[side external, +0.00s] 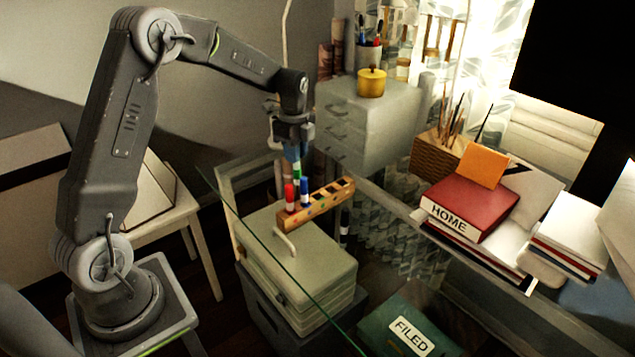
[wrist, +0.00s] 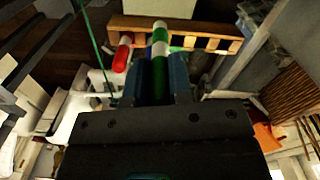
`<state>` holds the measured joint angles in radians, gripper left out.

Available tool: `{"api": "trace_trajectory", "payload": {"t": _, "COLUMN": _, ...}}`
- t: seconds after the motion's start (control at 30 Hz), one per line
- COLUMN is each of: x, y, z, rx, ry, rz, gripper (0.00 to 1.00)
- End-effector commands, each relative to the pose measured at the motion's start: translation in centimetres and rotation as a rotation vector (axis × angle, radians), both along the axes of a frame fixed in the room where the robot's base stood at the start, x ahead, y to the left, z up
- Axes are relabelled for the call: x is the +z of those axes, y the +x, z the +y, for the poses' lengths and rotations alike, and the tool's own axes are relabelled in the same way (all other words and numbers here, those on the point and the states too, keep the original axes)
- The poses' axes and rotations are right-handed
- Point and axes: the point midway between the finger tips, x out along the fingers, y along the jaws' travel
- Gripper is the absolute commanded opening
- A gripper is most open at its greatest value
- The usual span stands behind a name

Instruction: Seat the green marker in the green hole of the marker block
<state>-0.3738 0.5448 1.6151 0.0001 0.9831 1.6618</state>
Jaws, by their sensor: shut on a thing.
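My gripper (side external: 294,157) is above that end, pointing down, shut on the green marker (wrist: 159,72). In the wrist view the green marker runs between the fingers, its white end toward the block (wrist: 190,25). The red marker (wrist: 122,54) shows left of it; the blue one is mostly hidden. I cannot tell whether the green marker touches the block.
A grey drawer unit (side external: 370,122) with a yellow pot (side external: 371,82) stands behind. Books (side external: 470,208) and a wicker pen holder (side external: 437,157) are to the right. Block holes on the right look empty.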

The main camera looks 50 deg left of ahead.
Motion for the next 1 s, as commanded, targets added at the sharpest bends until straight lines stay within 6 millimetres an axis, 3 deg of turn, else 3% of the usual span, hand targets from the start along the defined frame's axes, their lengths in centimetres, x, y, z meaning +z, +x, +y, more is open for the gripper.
{"api": "trace_trajectory", "payload": {"t": 0.1, "x": -1.7, "y": 1.7, "z": -2.1, "rx": -0.004, "ry": 0.000, "rz": 0.001, "gripper": 0.00}}
{"api": "trace_trajectory", "payload": {"t": 0.3, "x": -3.1, "y": 3.3, "z": -3.9, "rx": -0.001, "ry": 0.000, "rz": 0.000, "gripper": 0.00}}
{"api": "trace_trajectory", "payload": {"t": 0.47, "x": -3.8, "y": 3.6, "z": -4.2, "rx": 0.002, "ry": 0.000, "rz": 0.000, "gripper": 0.00}}
{"api": "trace_trajectory", "payload": {"t": 0.7, "x": -7.0, "y": 3.5, "z": -4.2, "rx": 0.001, "ry": 0.000, "rz": 0.001, "gripper": 0.00}}
{"api": "trace_trajectory", "payload": {"t": 1.0, "x": -7.3, "y": 3.6, "z": -4.1, "rx": 0.001, "ry": 0.001, "rz": -0.002, "gripper": 0.00}}
